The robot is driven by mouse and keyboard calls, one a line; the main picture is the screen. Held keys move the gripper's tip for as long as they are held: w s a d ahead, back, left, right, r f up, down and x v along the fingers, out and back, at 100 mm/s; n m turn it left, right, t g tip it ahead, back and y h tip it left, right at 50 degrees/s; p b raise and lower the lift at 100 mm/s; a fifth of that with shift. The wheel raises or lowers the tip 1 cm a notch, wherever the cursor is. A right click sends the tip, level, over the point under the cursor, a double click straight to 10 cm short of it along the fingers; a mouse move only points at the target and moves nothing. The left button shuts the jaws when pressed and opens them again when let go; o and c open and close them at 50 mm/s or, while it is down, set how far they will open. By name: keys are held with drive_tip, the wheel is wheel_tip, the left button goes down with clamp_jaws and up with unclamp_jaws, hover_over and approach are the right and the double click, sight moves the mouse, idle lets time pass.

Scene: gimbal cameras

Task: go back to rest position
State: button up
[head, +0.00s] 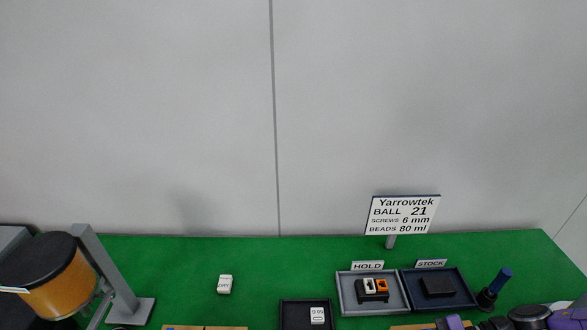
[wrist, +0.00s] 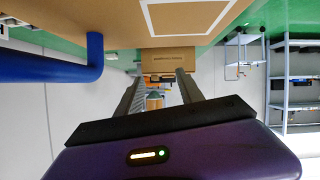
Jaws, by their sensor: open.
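My gripper (wrist: 160,78) shows in the wrist view as two dark fingers reaching away from a purple body with a small lit strip. The fingers stand apart, and I see nothing held between them. A brown board (wrist: 120,22) with a white outlined square fills the top of that view, close to the gripper. A brown box (wrist: 168,59) shows beyond the fingertips; I cannot tell how far off it is. In the head view, purple parts at the lower right edge are cut off, and the fingers cannot be made out there.
A green table holds an orange drum (head: 58,288) on a grey stand, a HOLD tray (head: 343,298), a STOCK tray (head: 468,303), a dark tray (head: 287,318), a white DRY block (head: 225,284) and a sign (head: 403,215). A blue bar (wrist: 95,58) is near the gripper.

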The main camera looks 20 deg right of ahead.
drive_tip(key=s+a+f+m+t+h+b, duration=0.1)
drive_tip(key=s+a+f+m+t+b, duration=0.15)
drive_tip(key=s, duration=0.55)
drive_tip(key=s+a+f+m+t+h+b, duration=0.1)
drive_tip(key=s+a+t, duration=0.15)
drive_tip(key=s, duration=0.45)
drive_tip(key=a+r+m+t+h+b, duration=0.5)
drive_tip(key=m+h, duration=0.5)
drive_tip(key=m, duration=0.2)
drive_tip(key=shift+s+m+b, duration=0.3)
drive_tip(key=shift+m+b, duration=0.05)
drive_tip(key=shift+b, duration=0.25)
